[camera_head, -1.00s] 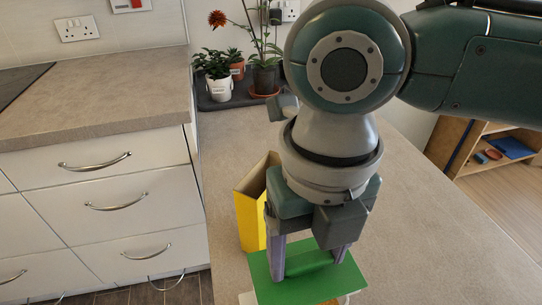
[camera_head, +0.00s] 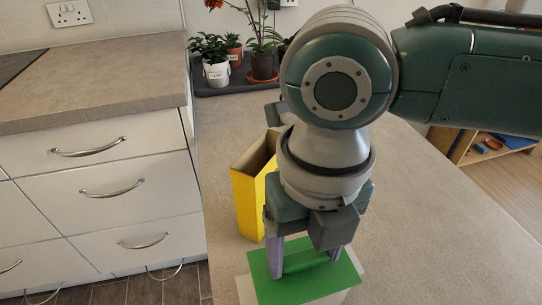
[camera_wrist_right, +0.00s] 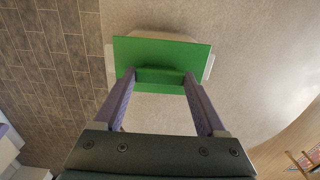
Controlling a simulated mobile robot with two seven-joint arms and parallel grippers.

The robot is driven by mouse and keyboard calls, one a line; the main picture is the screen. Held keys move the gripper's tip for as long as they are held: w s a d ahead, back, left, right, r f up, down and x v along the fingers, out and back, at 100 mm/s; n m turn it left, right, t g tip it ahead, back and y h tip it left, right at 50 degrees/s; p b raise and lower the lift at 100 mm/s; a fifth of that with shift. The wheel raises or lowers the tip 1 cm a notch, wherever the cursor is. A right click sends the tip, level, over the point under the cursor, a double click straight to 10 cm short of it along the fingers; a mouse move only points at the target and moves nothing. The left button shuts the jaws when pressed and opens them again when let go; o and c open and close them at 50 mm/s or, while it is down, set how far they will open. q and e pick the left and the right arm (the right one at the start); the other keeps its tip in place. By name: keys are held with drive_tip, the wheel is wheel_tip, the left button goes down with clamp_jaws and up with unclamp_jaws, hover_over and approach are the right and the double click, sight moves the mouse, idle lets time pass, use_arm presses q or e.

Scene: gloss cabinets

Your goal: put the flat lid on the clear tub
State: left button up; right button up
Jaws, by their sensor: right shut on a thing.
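The flat lid (camera_head: 312,285) is a green rectangular plate with a raised green grip bar across its middle. My right gripper (camera_head: 306,259) points down and is shut on that bar; the wrist view shows the two fingers (camera_wrist_right: 158,82) at either end of it. The clear tub (camera_head: 243,289) is a pale thing beneath the lid, mostly hidden by it. In the wrist view its pale edges (camera_wrist_right: 109,62) stick out past the lid on several sides. I cannot tell whether the lid touches the tub. My left gripper is not in view.
A yellow open-topped box (camera_head: 247,203) stands just behind and left of the lid. Potted plants (camera_head: 216,74) stand on a dark tray at the back. The counter (camera_head: 430,215) to the right is clear. White drawers (camera_head: 100,200) are at the left.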

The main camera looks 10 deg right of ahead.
drive_tip(key=shift+f+b, duration=0.4)
drive_tip(key=shift+f, duration=0.3)
drive_tip(key=o, duration=1.3)
wheel_tip(320, 180, up, 10)
drive_tip(key=shift+p, duration=0.75)
